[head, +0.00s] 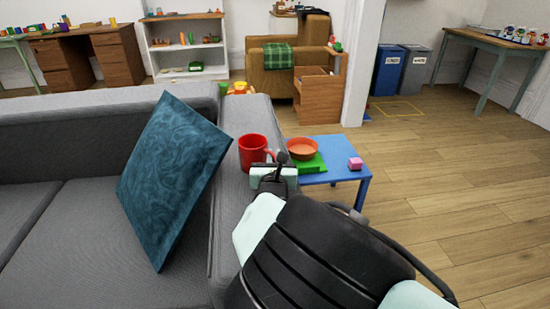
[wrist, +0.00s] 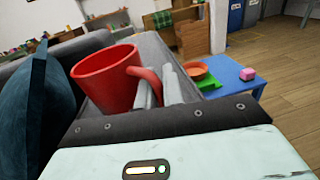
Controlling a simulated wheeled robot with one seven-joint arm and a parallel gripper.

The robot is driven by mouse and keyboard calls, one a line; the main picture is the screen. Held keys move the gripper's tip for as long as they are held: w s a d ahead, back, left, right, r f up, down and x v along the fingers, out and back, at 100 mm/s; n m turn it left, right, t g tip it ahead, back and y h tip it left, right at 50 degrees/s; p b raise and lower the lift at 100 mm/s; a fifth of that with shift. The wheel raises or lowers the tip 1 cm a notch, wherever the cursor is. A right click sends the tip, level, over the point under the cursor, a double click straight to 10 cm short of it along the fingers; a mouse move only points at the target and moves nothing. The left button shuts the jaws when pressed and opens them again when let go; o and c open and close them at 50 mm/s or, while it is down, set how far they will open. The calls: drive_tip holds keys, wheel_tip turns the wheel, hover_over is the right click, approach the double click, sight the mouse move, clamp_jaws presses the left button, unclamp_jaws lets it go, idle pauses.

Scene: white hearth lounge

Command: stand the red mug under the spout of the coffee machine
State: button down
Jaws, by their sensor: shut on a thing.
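The red mug (head: 252,151) is upright at the sofa's right armrest in the head view, its handle toward the right. It also shows large in the wrist view (wrist: 106,80), close in front of my gripper. My gripper (head: 276,162) is shut on the mug's handle; its fingers (wrist: 160,90) are at the handle in the wrist view. I cannot tell whether the mug's base touches the armrest. No coffee machine or spout is in view.
A grey sofa (head: 60,205) with a teal cushion (head: 172,175) is at left. A low blue table (head: 335,172) holds an orange bowl (head: 302,149), a green item (head: 311,166) and a pink block (head: 355,163). Wooden floor (head: 455,190) is clear at right.

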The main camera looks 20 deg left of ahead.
drive_tip(key=c, duration=1.5)
unclamp_jaws()
drive_tip(key=shift+s+r, duration=0.1)
drive_tip(key=shift+s, duration=0.1)
drive_tip(key=p+v, duration=0.1)
drive_tip(key=v, duration=1)
drive_tip(key=shift+s+d+p, duration=0.1)
drive_tip(key=shift+s+p, duration=0.2)
